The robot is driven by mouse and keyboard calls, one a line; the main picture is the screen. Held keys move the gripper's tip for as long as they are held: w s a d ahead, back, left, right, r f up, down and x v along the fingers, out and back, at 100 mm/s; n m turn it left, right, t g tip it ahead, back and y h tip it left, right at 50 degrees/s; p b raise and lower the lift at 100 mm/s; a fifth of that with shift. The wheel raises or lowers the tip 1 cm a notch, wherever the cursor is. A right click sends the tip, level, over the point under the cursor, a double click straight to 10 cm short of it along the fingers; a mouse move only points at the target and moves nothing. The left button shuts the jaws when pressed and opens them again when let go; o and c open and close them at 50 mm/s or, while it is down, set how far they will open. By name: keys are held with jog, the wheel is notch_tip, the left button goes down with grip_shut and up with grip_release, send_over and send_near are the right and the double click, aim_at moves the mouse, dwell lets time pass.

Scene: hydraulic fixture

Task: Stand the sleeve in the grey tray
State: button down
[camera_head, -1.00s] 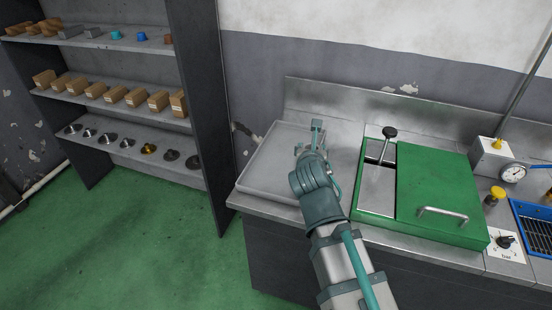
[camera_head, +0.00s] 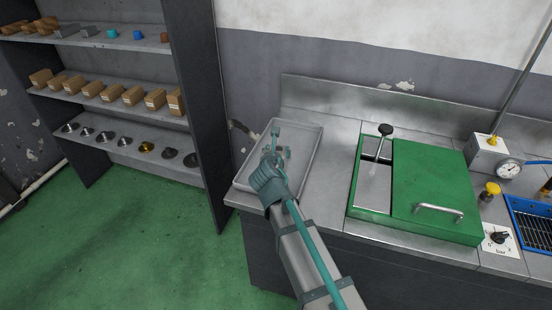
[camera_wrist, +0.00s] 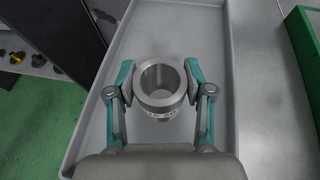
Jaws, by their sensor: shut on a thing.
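The sleeve (camera_wrist: 160,84) is a short silver metal ring with an open bore and a marking on its near side. My gripper (camera_wrist: 159,80) is shut on it, one finger pad on each side, and its open end faces the wrist camera. The grey tray (camera_wrist: 228,130) lies beneath and around it in the wrist view. In the head view, my gripper (camera_head: 277,150) is over the grey tray (camera_head: 312,146) at the left end of the bench. My wrist hides most of the sleeve there. I cannot tell whether the sleeve touches the tray floor.
A green-lidded fixture (camera_head: 430,190) with a black knob (camera_head: 385,130) stands right of the tray. Farther right are a gauge (camera_head: 508,169) and a blue rack (camera_head: 535,222). A shelf unit (camera_head: 130,92) with boxes and metal parts stands to the left.

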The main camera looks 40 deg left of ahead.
jog(key=shift+a+f, duration=0.15)
jog(key=shift+f, duration=0.75)
jog(key=shift+a+f, duration=0.1)
jog(key=shift+f, duration=0.75)
jog(key=shift+f, duration=0.1)
jog(key=shift+c, duration=2.2)
grip_release()
jog(key=shift+f, duration=0.1)
jog(key=v, duration=1.2)
jog(key=shift+r+b, duration=0.2)
jog(key=shift+b, duration=0.2)
